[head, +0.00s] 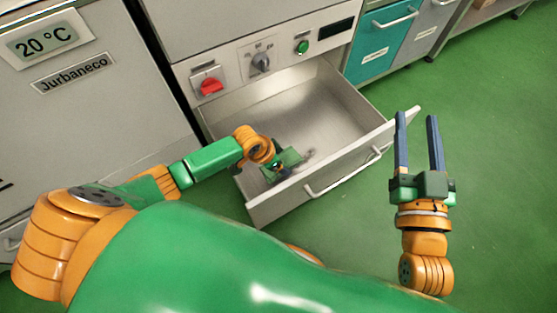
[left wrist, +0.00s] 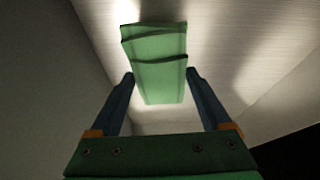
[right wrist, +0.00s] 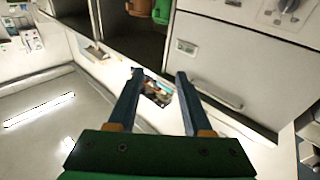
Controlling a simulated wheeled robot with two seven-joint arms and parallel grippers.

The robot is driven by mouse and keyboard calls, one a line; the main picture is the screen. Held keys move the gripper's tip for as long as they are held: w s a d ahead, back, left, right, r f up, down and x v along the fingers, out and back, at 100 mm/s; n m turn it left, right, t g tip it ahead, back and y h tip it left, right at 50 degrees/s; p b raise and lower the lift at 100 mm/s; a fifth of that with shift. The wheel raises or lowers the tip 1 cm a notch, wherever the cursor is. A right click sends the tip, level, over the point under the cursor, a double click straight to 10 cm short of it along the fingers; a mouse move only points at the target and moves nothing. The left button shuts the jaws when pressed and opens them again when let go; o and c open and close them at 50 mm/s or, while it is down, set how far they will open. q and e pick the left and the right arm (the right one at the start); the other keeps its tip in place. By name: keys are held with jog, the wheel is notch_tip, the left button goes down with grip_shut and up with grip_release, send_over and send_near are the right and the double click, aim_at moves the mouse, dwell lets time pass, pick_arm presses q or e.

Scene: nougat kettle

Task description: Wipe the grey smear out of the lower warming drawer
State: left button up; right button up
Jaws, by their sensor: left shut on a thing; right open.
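The lower warming drawer (head: 330,105) is pulled open, a pale metal box with a bar handle (head: 345,173) on its front. A small dark grey smear (head: 308,155) shows on its floor near the front wall. My left gripper (head: 283,166) is inside the drawer, just left of the smear. It is shut on a green folded cloth or pad (left wrist: 155,65), seen between the fingers in the left wrist view; whether it touches the floor I cannot tell. My right gripper (head: 416,117) is open and empty, appearing by the drawer's right front corner.
Above the drawer is a panel with a red knob (head: 208,85), a grey dial (head: 261,62) and a green button (head: 302,46). A grey cabinet (head: 80,110) stands left, teal drawers (head: 378,45) behind. Green floor (head: 500,150) is clear at right.

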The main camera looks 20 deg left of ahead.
pick_arm(q)
jog(key=shift+r, duration=0.25)
jog(key=shift+r+p, duration=0.2)
jog(key=shift+p, duration=0.25)
jog(key=shift+r, duration=0.15)
jog(key=shift+r+p, duration=0.15)
jog(key=shift+p, duration=0.25)
jog(key=shift+r, duration=0.2)
jog(key=shift+r+p, duration=0.15)
jog(key=shift+p, duration=0.25)
jog(key=shift+r, duration=0.2)
jog(key=shift+r+p, duration=0.15)
jog(key=shift+p, duration=0.25)
pick_arm(e)
jog(key=s+d+f+g+h, duration=0.1)
jog(key=s+d+f+g, duration=0.1)
jog(key=s+f+g, duration=0.3)
jog(key=s+d+f+m+g+h, duration=0.1)
jog(key=s+f+g, duration=0.5)
jog(key=f, duration=0.7)
jog(key=shift+d+f+g+h, duration=0.35)
jog(key=shift+d+g+h, duration=0.5)
jog(key=shift+g, duration=0.15)
